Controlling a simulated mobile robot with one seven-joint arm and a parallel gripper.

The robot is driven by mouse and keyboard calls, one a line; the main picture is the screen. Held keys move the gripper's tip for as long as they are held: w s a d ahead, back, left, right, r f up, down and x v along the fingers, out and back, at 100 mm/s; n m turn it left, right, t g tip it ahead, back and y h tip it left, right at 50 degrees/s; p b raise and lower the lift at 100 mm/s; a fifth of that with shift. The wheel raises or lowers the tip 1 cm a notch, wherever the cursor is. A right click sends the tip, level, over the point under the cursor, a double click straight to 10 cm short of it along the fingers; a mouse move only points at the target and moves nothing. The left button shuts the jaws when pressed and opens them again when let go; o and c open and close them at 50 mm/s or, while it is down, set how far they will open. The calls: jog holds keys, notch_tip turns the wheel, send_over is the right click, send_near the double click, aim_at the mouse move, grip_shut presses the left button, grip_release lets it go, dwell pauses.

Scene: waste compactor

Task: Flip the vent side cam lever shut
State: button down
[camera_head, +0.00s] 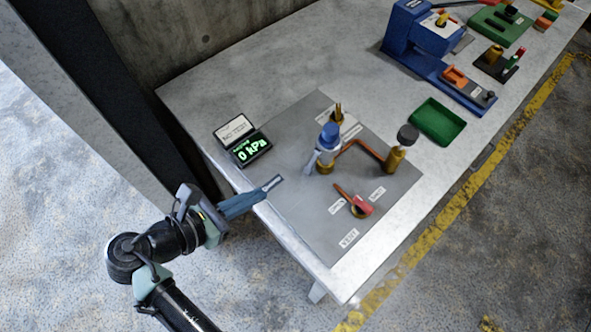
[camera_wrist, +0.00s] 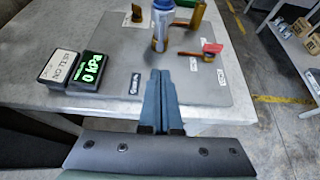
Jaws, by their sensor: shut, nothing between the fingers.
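A cam coupling with a blue top (camera_head: 329,133) and a silver-grey lever part (camera_head: 311,160) stands on the grey plate, on a brass base. It also shows upright in the wrist view (camera_wrist: 161,28), beyond my fingertips. I cannot tell its separate cam levers apart or how far each is folded. The vent valve (camera_head: 361,205), with a red handle part and a copper-coloured lever, lies nearer the plate's front, with a VENT label (camera_head: 348,238) beside it. My gripper (camera_head: 276,181) is shut and empty, over the plate's left edge, apart from the coupling and the valve.
A green tray (camera_head: 437,121) and blue press (camera_head: 420,40) stand farther right.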

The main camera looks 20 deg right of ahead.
aim_at(309, 168)
jog(key=x, duration=1.3)
jog(key=shift+p, duration=0.4)
jog(key=shift+p, duration=0.35)
jog(key=shift+d+f, duration=0.2)
jog(key=shift+f, duration=0.35)
jog(key=shift+d+f+h+b, duration=0.1)
jog(key=shift+f+h+b, duration=0.1)
jog(key=shift+h+b, duration=0.4)
jog(key=shift+w+d+p, duration=0.15)
jog(key=shift+d+p, duration=0.1)
jog(key=shift+p, duration=0.05)
jog(key=shift+r, duration=0.15)
jog(key=shift+r+p, duration=0.75)
jog(key=shift+p, duration=0.25)
